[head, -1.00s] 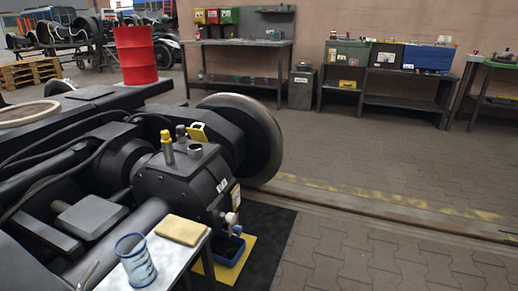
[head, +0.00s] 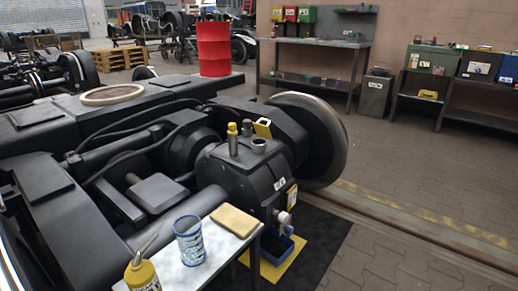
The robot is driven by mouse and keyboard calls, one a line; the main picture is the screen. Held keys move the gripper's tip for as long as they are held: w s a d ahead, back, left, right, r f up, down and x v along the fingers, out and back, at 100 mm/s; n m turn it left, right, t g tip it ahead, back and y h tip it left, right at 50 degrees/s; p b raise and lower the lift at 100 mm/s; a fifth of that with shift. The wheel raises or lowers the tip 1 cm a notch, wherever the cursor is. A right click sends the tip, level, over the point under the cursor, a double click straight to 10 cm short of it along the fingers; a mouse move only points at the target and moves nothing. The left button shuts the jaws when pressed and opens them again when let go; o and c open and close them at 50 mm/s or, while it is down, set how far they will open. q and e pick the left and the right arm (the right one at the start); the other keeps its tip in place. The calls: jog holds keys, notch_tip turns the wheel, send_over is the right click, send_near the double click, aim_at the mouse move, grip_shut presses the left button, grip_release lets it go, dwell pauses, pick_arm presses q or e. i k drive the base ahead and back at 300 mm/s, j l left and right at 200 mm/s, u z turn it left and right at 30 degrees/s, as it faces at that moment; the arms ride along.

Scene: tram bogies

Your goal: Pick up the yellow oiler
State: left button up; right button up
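The yellow oiler (head: 143,277) with a thin grey spout stands at the near left end of a small white-topped table (head: 218,252), at the bottom of the head view. Its lower part is cut off by the picture edge. A blue-patterned clear cup (head: 189,241) stands just behind it to the right, apart from the spout's tip as far as I can tell. Neither of my grippers is in view.
A tan sponge-like block (head: 236,221) lies at the table's far end. The dark bogie (head: 155,190) stands close behind the table. A blue tray (head: 277,248) sits on a yellow sheet on the floor. Paved floor (head: 400,180) to the right is open.

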aim_at(140, 275)
jog(key=u, duration=0.3)
jog(key=i+l+u, duration=0.1)
jog(key=l+u, duration=0.15)
jog(key=u, duration=0.15)
jog(key=l+u, duration=0.2)
jog(key=u, duration=0.2)
jog(key=l+u, duration=0.4)
jog(key=i+j, duration=0.05)
jog(key=j, duration=0.05)
